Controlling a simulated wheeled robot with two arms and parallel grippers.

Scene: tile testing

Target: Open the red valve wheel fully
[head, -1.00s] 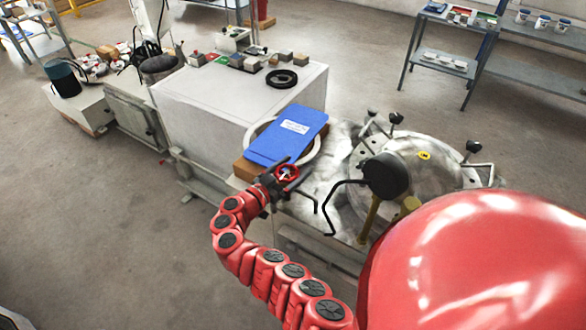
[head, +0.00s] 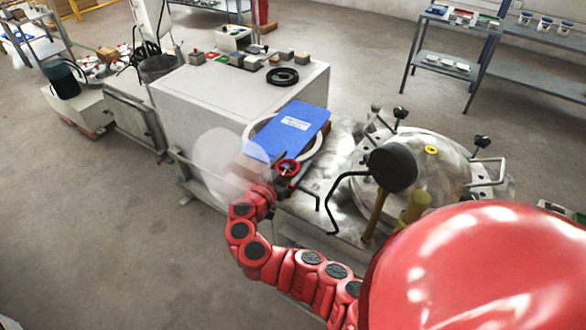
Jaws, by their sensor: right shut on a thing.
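The small red valve wheel (head: 290,165) is at the near edge of the metal bench, just below the blue binder-like object. My right gripper (head: 282,178) is at the end of the red segmented arm and is shut on the wheel. The fingers partly cover the wheel, so its exact turn cannot be read. A pale translucent cloud (head: 222,152) hangs just left of the wheel and gripper. My left gripper is not in view.
The blue flat object (head: 291,130) lies on a white ring over a brown block. To the right stands a round metal vessel (head: 440,170) with clamps, a black disc (head: 393,166) and bent black rods. A white cabinet (head: 215,95) is behind; floor at left is clear.

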